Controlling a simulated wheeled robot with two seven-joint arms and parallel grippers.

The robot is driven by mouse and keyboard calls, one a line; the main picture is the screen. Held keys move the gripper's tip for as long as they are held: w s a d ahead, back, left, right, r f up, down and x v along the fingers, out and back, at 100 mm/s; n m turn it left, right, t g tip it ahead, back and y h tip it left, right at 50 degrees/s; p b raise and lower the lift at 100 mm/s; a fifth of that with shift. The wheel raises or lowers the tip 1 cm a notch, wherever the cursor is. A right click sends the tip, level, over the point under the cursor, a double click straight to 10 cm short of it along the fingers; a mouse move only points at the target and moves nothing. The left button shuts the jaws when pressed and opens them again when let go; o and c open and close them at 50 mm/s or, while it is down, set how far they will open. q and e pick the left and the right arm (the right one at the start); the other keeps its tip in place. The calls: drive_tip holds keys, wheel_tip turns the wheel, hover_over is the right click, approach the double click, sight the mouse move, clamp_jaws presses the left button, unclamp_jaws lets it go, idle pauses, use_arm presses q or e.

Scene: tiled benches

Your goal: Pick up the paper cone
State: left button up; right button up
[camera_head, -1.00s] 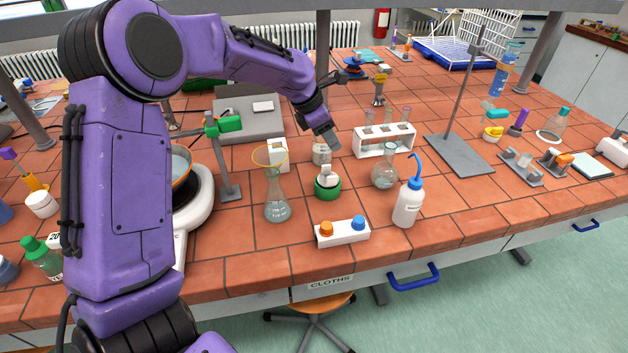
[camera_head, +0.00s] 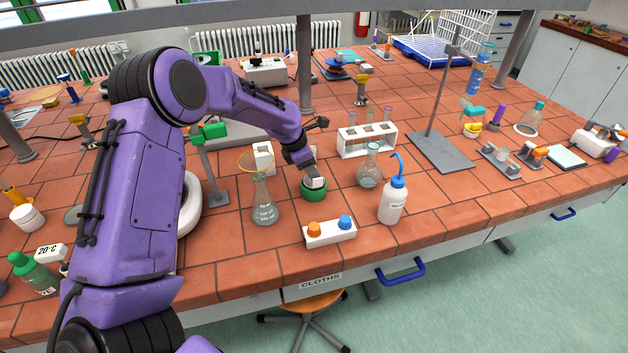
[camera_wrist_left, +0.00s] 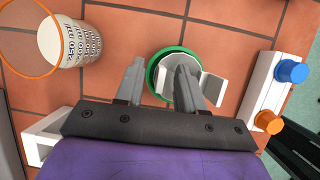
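A small whitish piece (camera_head: 316,183), which I take for the paper cone, sits at a round green holder (camera_head: 314,194) on the bench. It also shows in the left wrist view (camera_wrist_left: 211,88), within and over the right side of the green rim (camera_wrist_left: 152,76). My left gripper (camera_head: 313,178) is right over the holder, pointing down. In the left wrist view its two grey fingers (camera_wrist_left: 160,66) are apart, with a gap between them, and partly cover the holder and the piece. I cannot tell whether a finger touches the piece.
A conical flask (camera_head: 264,207) with an orange rim stands close left of the holder. A round flask (camera_head: 369,172) and a wash bottle (camera_head: 393,203) stand right. A white block with orange and blue caps (camera_head: 330,233) is in front. A white test tube rack (camera_head: 367,141) stands behind.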

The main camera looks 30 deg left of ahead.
use_arm(q)
clamp_jaws()
